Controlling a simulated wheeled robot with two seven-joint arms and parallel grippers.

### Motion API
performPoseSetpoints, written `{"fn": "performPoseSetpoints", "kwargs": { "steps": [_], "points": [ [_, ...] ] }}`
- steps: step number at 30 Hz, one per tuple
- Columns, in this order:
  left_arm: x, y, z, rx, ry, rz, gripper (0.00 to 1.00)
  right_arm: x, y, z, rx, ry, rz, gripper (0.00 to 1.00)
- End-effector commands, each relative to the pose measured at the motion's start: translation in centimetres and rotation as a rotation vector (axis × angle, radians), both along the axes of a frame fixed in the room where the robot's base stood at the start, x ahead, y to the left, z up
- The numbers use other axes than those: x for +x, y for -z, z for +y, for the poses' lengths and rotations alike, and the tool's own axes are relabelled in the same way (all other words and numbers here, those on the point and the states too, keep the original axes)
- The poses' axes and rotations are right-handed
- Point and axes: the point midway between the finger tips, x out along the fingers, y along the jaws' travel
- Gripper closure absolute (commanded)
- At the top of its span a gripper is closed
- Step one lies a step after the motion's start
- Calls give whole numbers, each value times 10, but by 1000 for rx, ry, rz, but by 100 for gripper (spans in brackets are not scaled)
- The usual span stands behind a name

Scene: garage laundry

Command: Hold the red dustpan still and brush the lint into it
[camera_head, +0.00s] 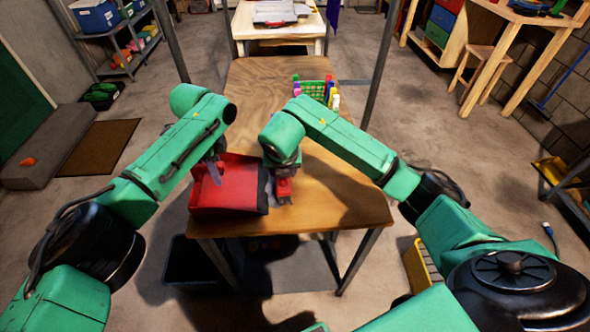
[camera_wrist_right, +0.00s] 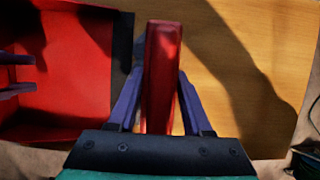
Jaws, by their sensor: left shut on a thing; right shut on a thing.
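The red dustpan (camera_head: 231,190) lies on the near left part of the wooden table (camera_head: 335,205), its dark lip (camera_head: 264,190) facing right. My left gripper (camera_head: 214,172) is shut on the dustpan, at its far left part. The dustpan also shows at the left of the right wrist view (camera_wrist_right: 70,75), with my left gripper's fingers (camera_wrist_right: 15,74) at the edge. My right gripper (camera_head: 283,170) is shut on a red brush (camera_head: 284,188), just right of the lip. In the right wrist view its red handle (camera_wrist_right: 160,75) stands between the fingers. The brush's bristles are hidden there. I cannot make out any lint.
A green basket with several coloured bottles (camera_head: 315,88) stands at the table's far right. The table right of the brush is clear.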

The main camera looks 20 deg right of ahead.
Motion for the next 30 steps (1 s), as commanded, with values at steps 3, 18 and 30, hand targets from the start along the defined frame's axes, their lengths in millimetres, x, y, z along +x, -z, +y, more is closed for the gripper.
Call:
{"fn": "performPoseSetpoints", "kwargs": {
  "steps": [3,18,30],
  "points": [
    [0,0,0,0,0,1,100,5,0,16,2,-2,-1,100],
    [-2,2,-4,-7,6,5,100,13,-4,40,9,-7,-3,100],
    [-1,1,0,0,1,2,100,8,-47,20,2,-1,-3,100]
  ]
}}
